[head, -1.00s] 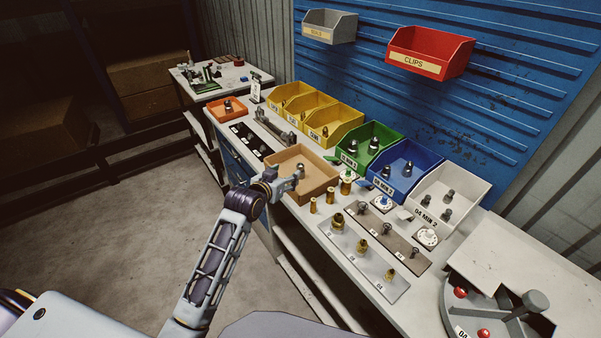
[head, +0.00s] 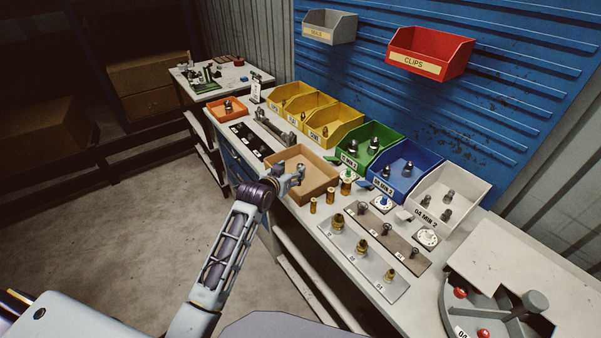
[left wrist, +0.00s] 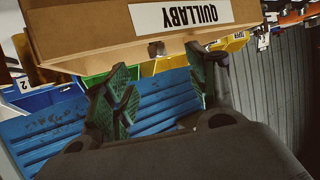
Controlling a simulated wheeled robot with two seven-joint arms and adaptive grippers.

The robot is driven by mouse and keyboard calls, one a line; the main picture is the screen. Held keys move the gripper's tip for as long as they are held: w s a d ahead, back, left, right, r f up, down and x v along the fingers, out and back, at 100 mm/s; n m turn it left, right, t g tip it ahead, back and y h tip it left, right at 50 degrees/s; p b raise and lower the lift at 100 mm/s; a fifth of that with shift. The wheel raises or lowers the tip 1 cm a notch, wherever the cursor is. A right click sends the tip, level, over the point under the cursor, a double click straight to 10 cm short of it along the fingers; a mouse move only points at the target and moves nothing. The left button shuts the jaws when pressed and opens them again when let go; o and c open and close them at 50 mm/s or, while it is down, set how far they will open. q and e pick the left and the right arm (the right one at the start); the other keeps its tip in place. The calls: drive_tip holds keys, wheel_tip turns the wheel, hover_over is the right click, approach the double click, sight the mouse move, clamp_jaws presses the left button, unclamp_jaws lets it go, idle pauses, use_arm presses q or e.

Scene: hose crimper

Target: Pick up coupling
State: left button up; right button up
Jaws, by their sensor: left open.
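My left gripper (head: 298,174) is open and empty at the near rim of the cardboard box (head: 322,190). The left wrist view, upside down, shows the spread fingers (left wrist: 160,90) with dark green pads, and the box wall (left wrist: 90,35) with a white QUILLABY label. A small grey metal part (left wrist: 156,48) shows just past the box rim, between the fingers in the picture and apart from them; it may be the coupling, mostly hidden by the wall. In the head view, my gripper covers that spot. My right gripper is in neither view.
Green (head: 372,136), blue (head: 412,160) and white (head: 462,184) bins with fittings stand right of the box; yellow bins (head: 338,112) stand behind. A metal plate (head: 385,288) holds more brass fittings.

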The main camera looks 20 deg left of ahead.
sight(300, 165)
use_arm(q)
drive_tip(key=shift+x, duration=1.9)
drive_tip(key=shift+w, duration=0.1)
drive_tip(key=shift+x, duration=2.55)
drive_tip(key=shift+d+f, duration=0.1)
drive_tip(key=shift+f, duration=0.1)
drive_tip(key=shift+c, duration=0.5)
drive_tip(key=c, duration=1.1)
drive_tip(key=shift+r, duration=0.1)
drive_tip(key=shift+r, duration=4.95)
drive_tip(key=shift+r, duration=0.1)
